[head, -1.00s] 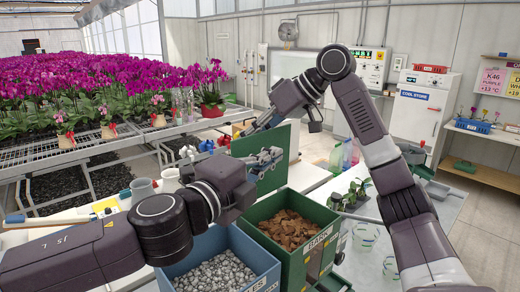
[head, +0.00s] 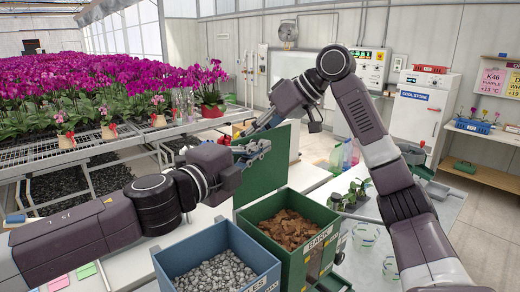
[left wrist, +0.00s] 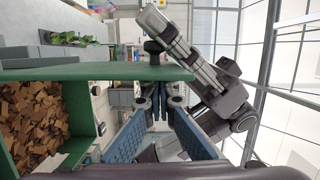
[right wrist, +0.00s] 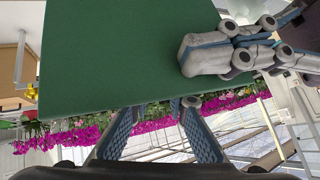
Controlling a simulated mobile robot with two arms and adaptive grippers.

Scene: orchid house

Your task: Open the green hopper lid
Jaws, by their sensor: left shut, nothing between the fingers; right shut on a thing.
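The green hopper (head: 292,262), marked BARK, stands open with brown bark (head: 288,228) inside. Its green lid (head: 285,160) stands upright at the hopper's back edge; it fills much of the right wrist view (right wrist: 120,50) and shows edge-on in the left wrist view (left wrist: 110,73). My left gripper (head: 258,150) is shut and empty, in front of the lid's upper part. My right gripper (right wrist: 160,104) is shut on the lid at its edge; in the head view it is mostly hidden behind the lid and left gripper.
A blue bin (head: 215,240) of grey pebbles stands left of the hopper. Small potted plants (head: 352,194) and clear cups (head: 365,235) sit on the bench to the right. Pink orchids (head: 110,90) fill the mesh bench at back left.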

